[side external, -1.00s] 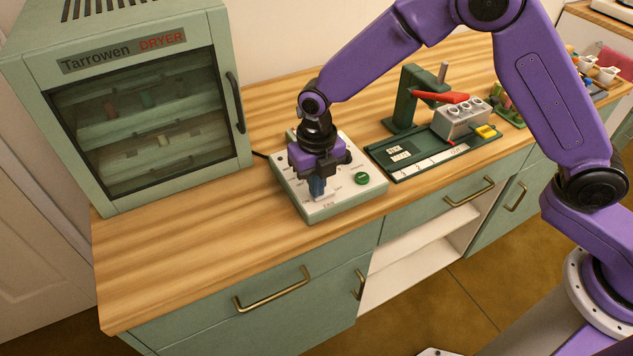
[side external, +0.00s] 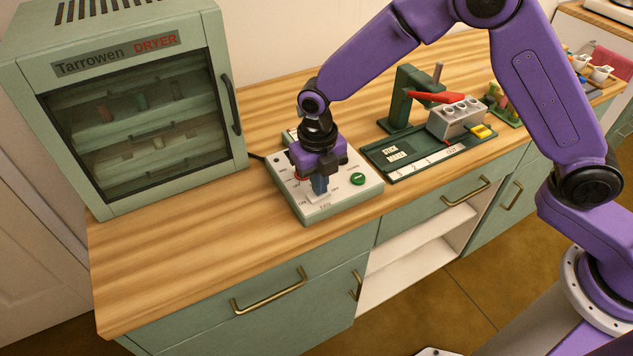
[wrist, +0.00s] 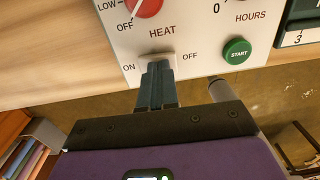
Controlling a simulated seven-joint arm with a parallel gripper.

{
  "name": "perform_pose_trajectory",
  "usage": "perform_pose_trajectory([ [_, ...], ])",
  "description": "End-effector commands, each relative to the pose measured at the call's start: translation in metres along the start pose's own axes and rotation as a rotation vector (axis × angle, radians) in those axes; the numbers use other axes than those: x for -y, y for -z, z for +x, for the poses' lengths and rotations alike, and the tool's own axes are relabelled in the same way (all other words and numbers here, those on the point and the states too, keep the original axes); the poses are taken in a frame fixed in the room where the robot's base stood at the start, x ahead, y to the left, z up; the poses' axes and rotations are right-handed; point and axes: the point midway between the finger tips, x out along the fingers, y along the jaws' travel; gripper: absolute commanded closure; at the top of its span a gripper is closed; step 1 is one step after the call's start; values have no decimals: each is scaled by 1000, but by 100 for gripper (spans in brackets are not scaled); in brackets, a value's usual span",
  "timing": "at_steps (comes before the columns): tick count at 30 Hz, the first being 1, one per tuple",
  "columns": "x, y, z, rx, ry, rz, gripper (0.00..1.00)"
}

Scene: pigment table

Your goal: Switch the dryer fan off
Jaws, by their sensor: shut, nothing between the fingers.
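The dryer's control box (side external: 345,199) lies on the wooden counter. It also shows in the wrist view (wrist: 203,46), with a red and white HEAT knob (wrist: 143,6), a green START button (wrist: 237,51) and a switch spot marked ON and OFF. The fan switch itself is mostly hidden behind my fingers. My gripper (side external: 319,190) points down at the box's front edge, shut and empty. In the wrist view its fingertips (wrist: 158,66) are at the switch plate between ON and OFF; I cannot tell whether they touch the switch.
The green Tarrowen dryer (side external: 222,160) stands at the left, door closed, with trays inside. A green press-like stick maker (side external: 400,165) with a red lever stands to the right of the box. Bare counter (side external: 180,255) lies in front of the dryer.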

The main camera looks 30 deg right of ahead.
Motion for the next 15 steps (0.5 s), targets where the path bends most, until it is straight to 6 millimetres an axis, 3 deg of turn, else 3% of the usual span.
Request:
perform_pose_trajectory([
  [8,-1,0,-4,2,-2,-1,100],
  [15,-5,0,-38,4,-4,-1,100],
])
